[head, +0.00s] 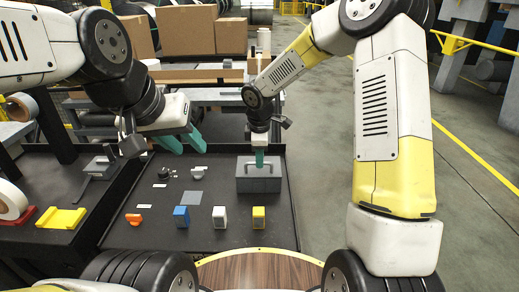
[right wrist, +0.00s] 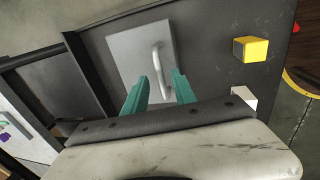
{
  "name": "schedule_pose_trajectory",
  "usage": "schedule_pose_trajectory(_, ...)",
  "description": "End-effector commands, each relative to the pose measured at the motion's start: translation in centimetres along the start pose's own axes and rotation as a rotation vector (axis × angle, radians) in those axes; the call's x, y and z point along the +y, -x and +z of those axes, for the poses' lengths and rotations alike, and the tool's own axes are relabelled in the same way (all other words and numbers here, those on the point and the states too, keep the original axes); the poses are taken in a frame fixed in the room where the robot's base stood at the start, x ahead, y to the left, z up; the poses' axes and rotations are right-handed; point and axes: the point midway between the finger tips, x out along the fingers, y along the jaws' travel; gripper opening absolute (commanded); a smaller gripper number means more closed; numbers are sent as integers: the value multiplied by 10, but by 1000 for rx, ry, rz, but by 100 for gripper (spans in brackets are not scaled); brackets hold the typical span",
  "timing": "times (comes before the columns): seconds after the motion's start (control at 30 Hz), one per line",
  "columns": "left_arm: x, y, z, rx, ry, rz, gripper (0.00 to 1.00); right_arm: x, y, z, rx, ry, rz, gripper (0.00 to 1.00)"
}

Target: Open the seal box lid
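The grey seal box (head: 259,185) stands at the right side of the dark table, and its lid is shut. The lid (right wrist: 128,58) carries a curved grey handle (right wrist: 160,65) in the right wrist view. My right gripper (head: 260,160) is over the box, pointing down. In the right wrist view its teal fingers (right wrist: 160,76) are apart, one on each side of the handle's near end. I cannot tell whether they touch it. My left gripper (head: 189,147) is open and empty above the back left of the table, away from the box.
A blue block (head: 181,217), a white block (head: 219,217) and a yellow block (head: 258,217) stand along the table's front. An orange piece (head: 133,219) lies left of them. A flat grey square (head: 192,198) and small dark parts (head: 164,173) lie mid-table. Cardboard boxes (head: 187,30) stand behind.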

Motion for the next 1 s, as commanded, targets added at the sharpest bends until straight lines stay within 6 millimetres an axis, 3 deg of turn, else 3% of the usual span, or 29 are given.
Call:
schedule_pose_trajectory(0.37, 0, 0, 0, 0, 0, 0, 36, 0, -10, 0, 1, 0, 0, 33)
schedule_pose_trajectory(0.57, 0, 0, 0, 0, 0, 0, 36, 0, -9, 0, 0, 0, 0, 0)
schedule_pose_trajectory(1.0, 0, 0, 0, 0, 0, 0, 36, 0, -9, 0, 0, -1, 0, 0)
